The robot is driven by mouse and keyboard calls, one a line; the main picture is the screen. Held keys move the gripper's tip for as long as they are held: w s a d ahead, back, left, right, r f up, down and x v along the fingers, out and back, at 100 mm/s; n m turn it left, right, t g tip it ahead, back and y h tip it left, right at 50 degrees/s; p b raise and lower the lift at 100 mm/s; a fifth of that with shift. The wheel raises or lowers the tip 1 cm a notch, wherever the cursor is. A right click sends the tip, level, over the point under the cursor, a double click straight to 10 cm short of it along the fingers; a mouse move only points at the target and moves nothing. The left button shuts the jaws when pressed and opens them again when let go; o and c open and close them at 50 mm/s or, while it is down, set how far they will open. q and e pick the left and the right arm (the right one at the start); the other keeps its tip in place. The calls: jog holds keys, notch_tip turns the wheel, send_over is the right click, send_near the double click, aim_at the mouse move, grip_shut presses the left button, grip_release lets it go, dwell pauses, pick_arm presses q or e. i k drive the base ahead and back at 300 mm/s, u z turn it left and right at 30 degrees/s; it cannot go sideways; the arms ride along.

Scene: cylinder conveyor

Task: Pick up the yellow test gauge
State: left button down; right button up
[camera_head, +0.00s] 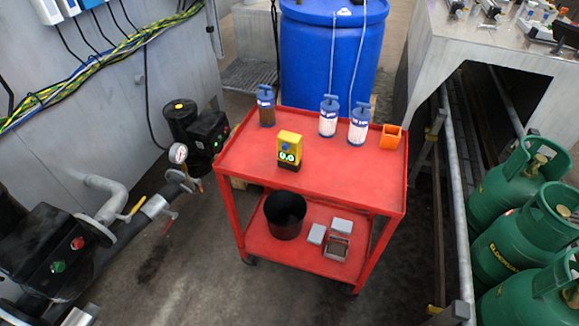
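The yellow test gauge (290,146) stands upright on the top shelf of the red cart (345,178). It is a small yellow block with a blue part near its top, a lit green display on its front and a dark base. It is left of the shelf's middle, and nothing touches it. Neither of my grippers shows in the head view.
A black bucket (285,215) and small boxes sit on the lower shelf. Pipes with a dial (178,153) are left; green gas cylinders (506,182) and a rail are right.

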aim_at(293, 156)
jog(key=k, duration=0.9)
jog(key=u, duration=0.55)
jog(key=i, duration=1.55)
jog(key=z, duration=0.6)
